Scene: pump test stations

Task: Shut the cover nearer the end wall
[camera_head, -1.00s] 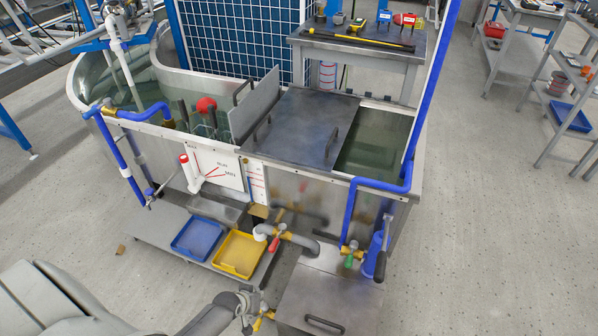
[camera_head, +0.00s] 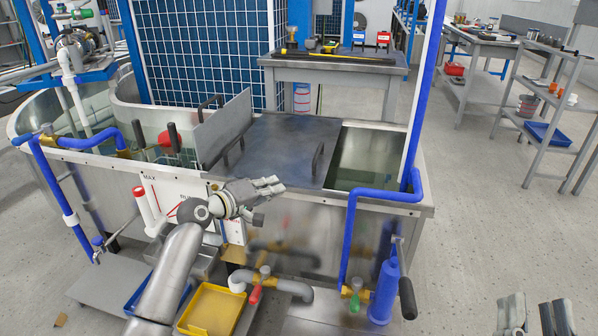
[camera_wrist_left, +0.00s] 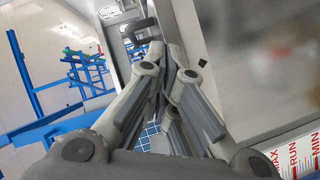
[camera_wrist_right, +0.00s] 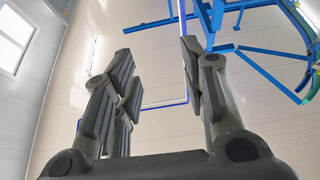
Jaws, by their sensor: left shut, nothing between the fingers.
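Two metal covers show on the tank in the head view. One is a grey panel (camera_head: 225,128) standing tilted up at the left, with a dark handle on its upper left. The other is a dark plate (camera_head: 285,140) lying flat, with a handle (camera_head: 318,161) near its right side. Right of the plate, the tank is open over water (camera_head: 367,160). My left gripper (camera_head: 278,186) is shut and empty at the tank's front edge, below the flat plate; its fingers also show in the left wrist view (camera_wrist_left: 168,60). My right gripper (camera_head: 533,308) is open and empty, low at the right, away from the tank.
A blue pipe (camera_head: 375,194) runs along the tank's front right and a blue post rises there. A workbench (camera_head: 335,62) stands behind. A yellow tray (camera_head: 212,310) and several valves sit low in front.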

